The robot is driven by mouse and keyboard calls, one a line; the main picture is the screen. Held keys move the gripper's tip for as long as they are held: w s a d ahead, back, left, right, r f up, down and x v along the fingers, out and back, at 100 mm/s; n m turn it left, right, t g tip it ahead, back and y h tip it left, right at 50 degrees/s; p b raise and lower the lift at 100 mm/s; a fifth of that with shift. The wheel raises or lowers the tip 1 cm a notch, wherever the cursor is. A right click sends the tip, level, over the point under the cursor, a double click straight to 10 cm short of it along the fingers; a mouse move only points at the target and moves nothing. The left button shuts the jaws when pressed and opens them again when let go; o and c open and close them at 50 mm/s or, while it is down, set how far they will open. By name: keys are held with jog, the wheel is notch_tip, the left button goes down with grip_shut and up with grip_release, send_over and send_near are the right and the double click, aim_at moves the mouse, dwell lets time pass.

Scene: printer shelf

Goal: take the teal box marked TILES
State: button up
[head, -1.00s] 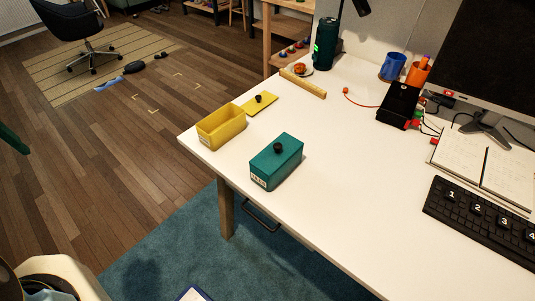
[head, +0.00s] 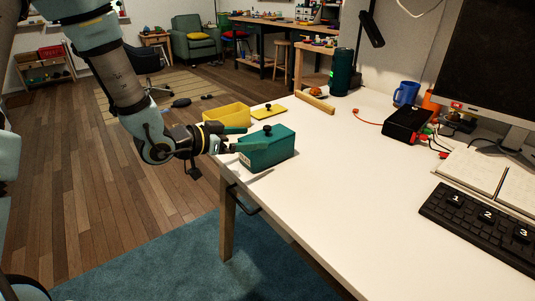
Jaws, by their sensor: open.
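The teal box (head: 272,155) stands upright on the white table near its left edge, with its lid on and a dark round knob (head: 267,129) on top. A pale label (head: 245,160) shows on its left end, too small to read. My gripper (head: 243,139) is open at the left end of the box, its teal fingers pointing right toward it. The fingers overlap the box's upper left part in the picture. I cannot tell whether they touch it.
An open yellow box (head: 226,116) stands just behind the teal box, close to my gripper, with its yellow lid (head: 268,112) beside it. A wooden bar (head: 318,104) and a dark green bottle (head: 341,72) are farther back. The table (head: 345,195) right of the box is clear.

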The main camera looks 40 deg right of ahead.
aim_at(265, 135)
jog(key=p+x, duration=0.1)
jog(key=x, duration=0.5)
jog(key=shift+s+d+r, duration=0.1)
jog(key=shift+d, duration=0.2)
grip_shut()
dwell(0.6)
